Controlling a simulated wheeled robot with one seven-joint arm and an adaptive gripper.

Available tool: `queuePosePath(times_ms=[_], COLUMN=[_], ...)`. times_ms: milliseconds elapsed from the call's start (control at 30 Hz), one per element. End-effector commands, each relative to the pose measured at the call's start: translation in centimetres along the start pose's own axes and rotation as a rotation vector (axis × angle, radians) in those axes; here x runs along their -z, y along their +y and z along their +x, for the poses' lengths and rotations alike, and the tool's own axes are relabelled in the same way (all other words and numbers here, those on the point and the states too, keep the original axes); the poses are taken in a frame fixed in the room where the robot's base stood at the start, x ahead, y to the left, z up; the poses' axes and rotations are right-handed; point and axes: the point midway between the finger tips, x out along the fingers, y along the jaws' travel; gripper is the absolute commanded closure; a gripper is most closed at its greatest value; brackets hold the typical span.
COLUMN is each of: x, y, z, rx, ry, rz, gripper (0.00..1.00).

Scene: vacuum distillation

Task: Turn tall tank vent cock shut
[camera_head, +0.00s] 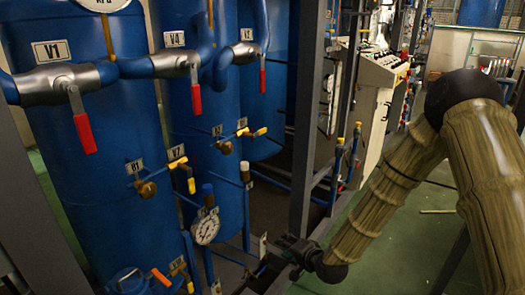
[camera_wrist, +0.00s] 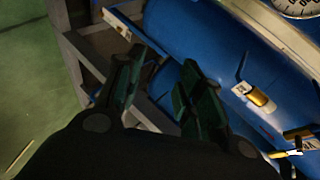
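Tall blue tanks stand in a row: one at the left (camera_head: 85,150), one in the middle (camera_head: 190,100) and one behind (camera_head: 262,105). Small brass cocks with yellow handles sit on the left tank (camera_head: 146,188) and the middle tank (camera_head: 225,147). I cannot tell which is the vent cock. In the wrist view, a brass cock (camera_wrist: 259,97) on a blue tank is right of my fingers, apart from them. My gripper (camera_head: 290,256) is low, right of the gauge; in the wrist view its fingers (camera_wrist: 160,85) are spread and empty.
Red-handled valves (camera_head: 82,125) hang on the upper pipes. A pressure gauge (camera_head: 206,228) stands before the tanks. A dark steel post (camera_head: 304,120) rises just behind my gripper. A control cabinet (camera_head: 378,95) is farther back. The green floor (camera_head: 400,245) is mostly clear at right.

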Motion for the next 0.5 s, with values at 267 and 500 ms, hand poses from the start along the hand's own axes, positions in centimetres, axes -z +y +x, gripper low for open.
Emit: queuePosePath(times_ms=[267,500], x=[10.0,13.4], y=[-22.7,-30.9], z=[-2.2,-4.0], rx=[0.339,0.476], ry=[0.048,0.037], rz=[0.197,0.273], gripper=[0.62,0.62])
